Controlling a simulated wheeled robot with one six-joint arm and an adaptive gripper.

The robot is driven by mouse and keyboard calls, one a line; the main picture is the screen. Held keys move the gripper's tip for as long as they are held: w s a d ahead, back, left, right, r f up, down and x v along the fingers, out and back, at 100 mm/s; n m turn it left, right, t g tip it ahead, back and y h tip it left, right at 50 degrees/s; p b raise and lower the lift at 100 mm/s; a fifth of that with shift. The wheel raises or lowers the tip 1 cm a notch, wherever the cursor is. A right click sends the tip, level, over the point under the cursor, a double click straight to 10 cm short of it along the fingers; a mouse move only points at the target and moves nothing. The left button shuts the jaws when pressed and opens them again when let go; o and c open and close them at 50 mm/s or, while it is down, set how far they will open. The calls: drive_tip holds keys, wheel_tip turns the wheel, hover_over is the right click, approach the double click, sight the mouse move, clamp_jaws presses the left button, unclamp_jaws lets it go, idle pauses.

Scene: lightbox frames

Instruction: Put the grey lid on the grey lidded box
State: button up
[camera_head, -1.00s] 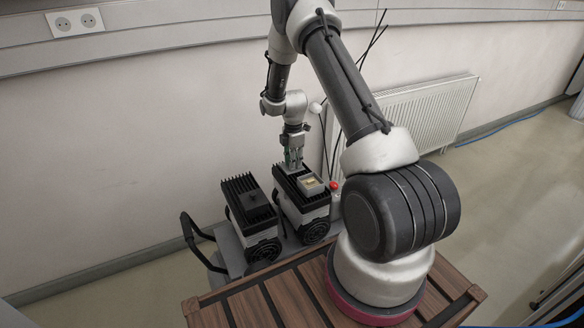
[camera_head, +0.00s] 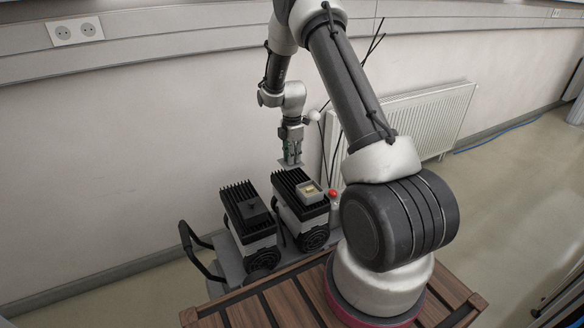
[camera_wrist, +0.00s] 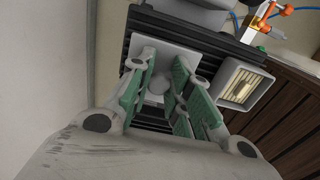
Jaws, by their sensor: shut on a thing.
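My gripper (camera_head: 291,160) is shut on the grey lid (camera_head: 291,166) and holds it above the far part of the right black ribbed unit. In the wrist view the lid (camera_wrist: 176,51) is a flat pale square, with its round knob between my green-padded fingers (camera_wrist: 158,85). The grey box (camera_head: 311,192) stands uncovered on the near part of the same unit. It shows in the wrist view (camera_wrist: 262,88) to the right of the lid, with a yellowish thing inside. The lid is apart from the box.
The right ribbed unit (camera_head: 289,186) carries the box. A left ribbed unit (camera_head: 236,193) has a black square piece (camera_head: 254,210) on top. A red button (camera_head: 332,194) stands just right of the box. A wall and a radiator (camera_head: 430,118) stand behind.

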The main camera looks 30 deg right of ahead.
drive_tip(key=r, duration=0.6)
drive_tip(key=shift+s+d, duration=0.3)
drive_tip(key=shift+s, duration=0.1)
drive_tip(key=s, duration=0.8)
approach(311, 188)
drive_tip(key=shift+s, duration=0.1)
drive_tip(key=shift+f, duration=2.95)
drive_tip(key=shift+f, duration=0.15)
drive_tip(key=o, duration=0.9)
drive_tip(key=shift+o, duration=0.4)
